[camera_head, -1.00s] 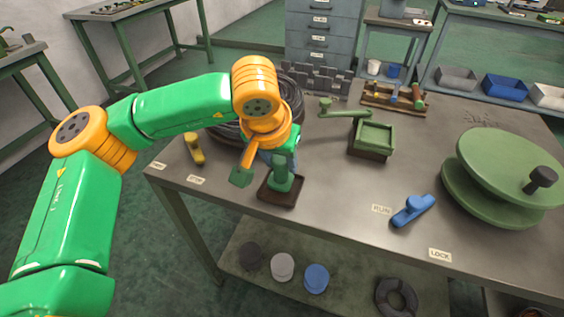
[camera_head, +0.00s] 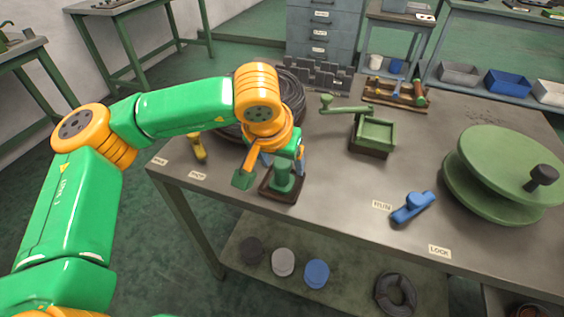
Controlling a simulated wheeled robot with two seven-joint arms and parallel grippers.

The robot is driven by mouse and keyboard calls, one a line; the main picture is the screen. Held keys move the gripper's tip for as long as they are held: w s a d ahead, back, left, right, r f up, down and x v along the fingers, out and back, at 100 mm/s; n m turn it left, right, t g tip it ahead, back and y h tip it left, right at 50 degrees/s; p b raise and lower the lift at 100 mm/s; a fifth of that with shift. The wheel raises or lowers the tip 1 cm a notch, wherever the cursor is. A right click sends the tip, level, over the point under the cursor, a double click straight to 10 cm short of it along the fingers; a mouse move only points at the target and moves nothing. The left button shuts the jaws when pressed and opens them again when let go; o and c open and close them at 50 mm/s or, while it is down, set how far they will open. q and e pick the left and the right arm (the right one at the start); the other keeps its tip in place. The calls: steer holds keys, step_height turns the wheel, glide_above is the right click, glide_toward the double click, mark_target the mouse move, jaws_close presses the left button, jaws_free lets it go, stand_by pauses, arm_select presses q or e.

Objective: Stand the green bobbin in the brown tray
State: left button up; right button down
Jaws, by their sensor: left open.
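The green bobbin (camera_head: 283,178) stands upright in the small brown tray (camera_head: 291,198) near the table's front left edge. My left gripper (camera_head: 266,165) is open just above and beside the bobbin. One green-tipped finger hangs left of the bobbin, and the other is close behind its top. I cannot tell whether that finger touches it. The gripper hides part of what lies behind the bobbin. My right gripper is not in view.
A black cable coil (camera_head: 290,92) lies behind my gripper, with a yellow object (camera_head: 198,147) to its left. A green lever box (camera_head: 374,134), a blue handle (camera_head: 413,207) and a large green reel (camera_head: 505,170) stand to the right.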

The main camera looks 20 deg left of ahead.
arm_select(q)
steer(key=v, duration=1.1)
steer(key=shift+s, duration=0.1)
